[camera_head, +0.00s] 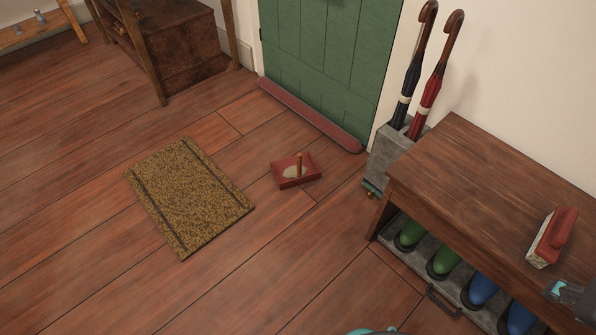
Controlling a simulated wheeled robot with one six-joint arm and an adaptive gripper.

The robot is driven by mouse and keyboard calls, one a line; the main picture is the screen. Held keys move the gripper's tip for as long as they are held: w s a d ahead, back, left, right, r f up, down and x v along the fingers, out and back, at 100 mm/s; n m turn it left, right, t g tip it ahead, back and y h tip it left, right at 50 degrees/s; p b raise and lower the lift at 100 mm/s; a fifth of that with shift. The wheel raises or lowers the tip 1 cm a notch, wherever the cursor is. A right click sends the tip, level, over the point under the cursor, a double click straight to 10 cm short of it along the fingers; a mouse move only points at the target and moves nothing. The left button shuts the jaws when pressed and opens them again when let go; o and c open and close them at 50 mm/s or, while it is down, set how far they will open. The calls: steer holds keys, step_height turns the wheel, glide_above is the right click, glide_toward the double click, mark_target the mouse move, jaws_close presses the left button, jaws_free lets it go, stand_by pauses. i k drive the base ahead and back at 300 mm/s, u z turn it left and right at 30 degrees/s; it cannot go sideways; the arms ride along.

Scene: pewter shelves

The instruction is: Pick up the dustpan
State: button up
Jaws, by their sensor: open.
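The dustpan (285,183) is a small red pan on the wooden floor, between the doormat and the green door. A short brown handle stands up from it, and a pale patch shows inside it. My gripper (565,291) is partly in view at the right edge, by the bench top and far from the dustpan. It is open and I see nothing in it. The rest of it is cut off by the frame.
A brown doormat (190,200) lies left of the dustpan. A grey stand (390,150) with two umbrellas is to its right. A wooden bench (470,175) carries a red-backed brush (553,238), with several boots below. Floor around the dustpan is clear.

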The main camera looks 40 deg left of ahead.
mark_target(300, 169)
steer(key=u, duration=2.15)
steer(key=i, duration=0.75)
steer(key=u, duration=0.6)
